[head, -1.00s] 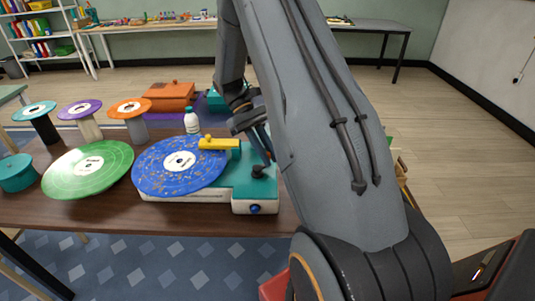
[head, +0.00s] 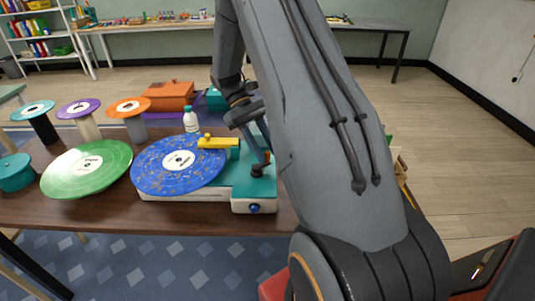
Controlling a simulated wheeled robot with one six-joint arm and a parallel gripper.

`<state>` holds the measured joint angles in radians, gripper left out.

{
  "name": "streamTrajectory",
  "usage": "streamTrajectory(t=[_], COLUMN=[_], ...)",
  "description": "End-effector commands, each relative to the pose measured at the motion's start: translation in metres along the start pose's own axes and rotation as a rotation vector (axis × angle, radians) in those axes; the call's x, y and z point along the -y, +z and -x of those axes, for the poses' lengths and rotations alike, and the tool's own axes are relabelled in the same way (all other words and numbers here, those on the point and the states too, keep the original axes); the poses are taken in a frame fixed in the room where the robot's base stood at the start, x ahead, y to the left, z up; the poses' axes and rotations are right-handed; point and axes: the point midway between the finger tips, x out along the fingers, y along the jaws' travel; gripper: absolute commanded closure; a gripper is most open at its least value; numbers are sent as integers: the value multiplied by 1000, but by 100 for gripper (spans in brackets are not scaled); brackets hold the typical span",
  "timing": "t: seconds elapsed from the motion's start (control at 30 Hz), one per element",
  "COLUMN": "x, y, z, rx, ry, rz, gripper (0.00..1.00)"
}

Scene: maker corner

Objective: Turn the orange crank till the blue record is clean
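The blue record (head: 150,172) lies flat on the turntable of a teal and white machine (head: 225,192). Small light and brownish specks are scattered over its blue surface, around a white label. A yellow arm (head: 212,142) reaches over the record's right edge. At the machine's right side a dark pivot (head: 257,171) carries a small orange part (head: 267,158), which looks like the crank; most of it is hidden. My gripper (head: 262,158) points down at this crank, with its fingers right by it. The fingers are narrow and partly behind my arm, so their opening and grip are unclear.
A green record (head: 70,170) lies left of the blue one. Stands with teal, purple and orange discs (head: 129,107) and a white bottle (head: 191,120) are behind. A teal jar (head: 16,173) is at far left. The table's front strip (head: 120,212) is bare.

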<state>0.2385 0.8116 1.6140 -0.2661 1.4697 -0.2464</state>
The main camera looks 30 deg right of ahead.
Motion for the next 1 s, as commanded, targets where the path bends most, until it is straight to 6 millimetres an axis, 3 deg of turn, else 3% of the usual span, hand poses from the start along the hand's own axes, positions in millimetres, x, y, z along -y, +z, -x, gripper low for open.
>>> streamTrajectory(t=[0.2,0.4,1.0], x=[-1,0,0], y=[-2,-1,0], z=[36,59,64], rx=[-4,-2,-1], ry=[2,1,0], rz=[0,0,0], gripper=[67,67,67])
